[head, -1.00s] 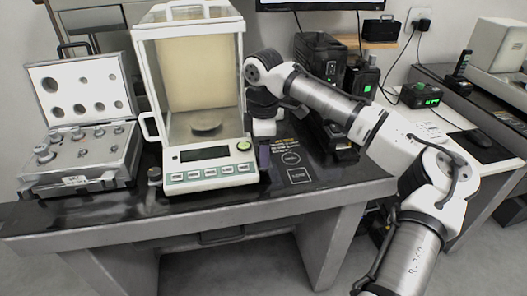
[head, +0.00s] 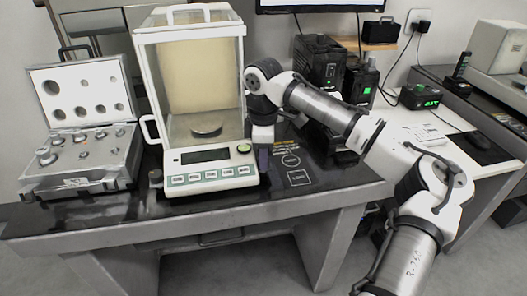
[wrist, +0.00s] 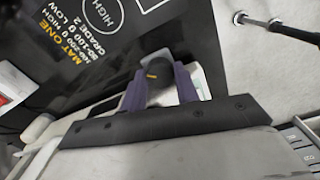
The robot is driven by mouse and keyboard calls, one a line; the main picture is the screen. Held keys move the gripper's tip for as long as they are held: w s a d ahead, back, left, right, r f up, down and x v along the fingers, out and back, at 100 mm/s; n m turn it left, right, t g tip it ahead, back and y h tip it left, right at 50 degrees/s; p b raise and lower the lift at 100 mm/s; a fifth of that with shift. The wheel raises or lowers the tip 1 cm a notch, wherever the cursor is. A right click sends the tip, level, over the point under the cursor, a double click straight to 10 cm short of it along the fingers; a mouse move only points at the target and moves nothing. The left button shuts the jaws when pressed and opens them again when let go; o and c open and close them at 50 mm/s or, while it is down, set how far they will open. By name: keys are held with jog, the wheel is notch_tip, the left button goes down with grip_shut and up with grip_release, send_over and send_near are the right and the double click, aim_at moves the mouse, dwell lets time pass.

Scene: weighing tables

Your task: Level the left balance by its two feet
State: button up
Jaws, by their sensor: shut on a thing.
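The left balance (head: 208,178) stands on the dark table with its glass case and a round pan (head: 206,131) inside. A small dark foot knob (head: 155,177) shows at its front left corner. A round green spot (head: 244,147) on its front panel is too small to read. My gripper (head: 263,160) points down close beside the balance's right side. In the wrist view, the purple fingers of my gripper (wrist: 160,88) are shut on a dark round knob (wrist: 156,69) with a yellow mark, seemingly the right foot. Its contact with the table is hidden.
An open case of weights (head: 82,160) stands left of the balance. The dark table top with a printed mat (head: 298,177) lies to the right. Black devices (head: 320,60) stand behind my arm. A white desk with a green-lit display (head: 428,97) is farther right.

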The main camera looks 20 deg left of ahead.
jog(key=shift+m, duration=0.4)
jog(key=o, duration=1)
jog(key=shift+c, duration=0.2)
